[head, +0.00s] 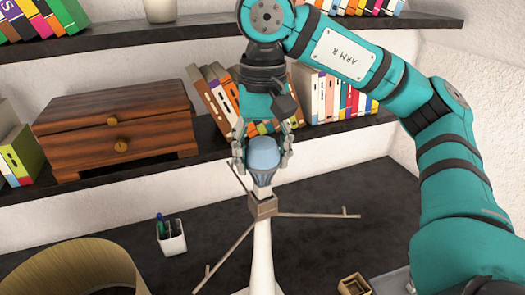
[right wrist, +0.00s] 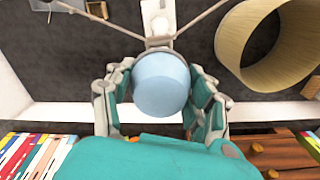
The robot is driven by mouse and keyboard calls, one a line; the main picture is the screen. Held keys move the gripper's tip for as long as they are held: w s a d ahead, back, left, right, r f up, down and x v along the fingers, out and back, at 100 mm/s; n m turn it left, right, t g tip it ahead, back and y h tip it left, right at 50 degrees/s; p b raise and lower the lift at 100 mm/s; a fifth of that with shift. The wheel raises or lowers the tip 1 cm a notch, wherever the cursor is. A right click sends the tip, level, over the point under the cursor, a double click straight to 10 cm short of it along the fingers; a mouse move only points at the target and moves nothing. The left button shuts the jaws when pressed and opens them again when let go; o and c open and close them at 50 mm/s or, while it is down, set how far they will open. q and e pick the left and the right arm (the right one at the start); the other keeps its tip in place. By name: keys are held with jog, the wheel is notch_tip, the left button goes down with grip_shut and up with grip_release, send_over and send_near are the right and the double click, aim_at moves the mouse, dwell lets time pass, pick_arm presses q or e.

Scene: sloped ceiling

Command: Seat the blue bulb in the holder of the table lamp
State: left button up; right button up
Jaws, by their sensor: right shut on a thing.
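The blue bulb (head: 264,151) is upright between the fingers of my right gripper (head: 263,160), which is shut on it. The bulb also shows in the right wrist view (right wrist: 161,84), seen from its top. I cannot tell whether the bulb's base touches or enters the holder. My left gripper is not in view.
A round, open lampshade (head: 75,262) stands at the lower left. A white pen cup (head: 171,237) is left of the lamp, and a small brown box (head: 354,284) is at the lower right. Behind are a wooden drawer box (head: 118,128) and books (head: 335,95) on a shelf.

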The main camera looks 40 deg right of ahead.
jog(key=shift+f+b, duration=0.6)
jog(key=shift+f, duration=0.45)
jog(key=shift+f, duration=0.2)
jog(key=o, duration=1.2)
notch_tip(320, 180, up, 12)
jog(key=shift+s+r, duration=0.1)
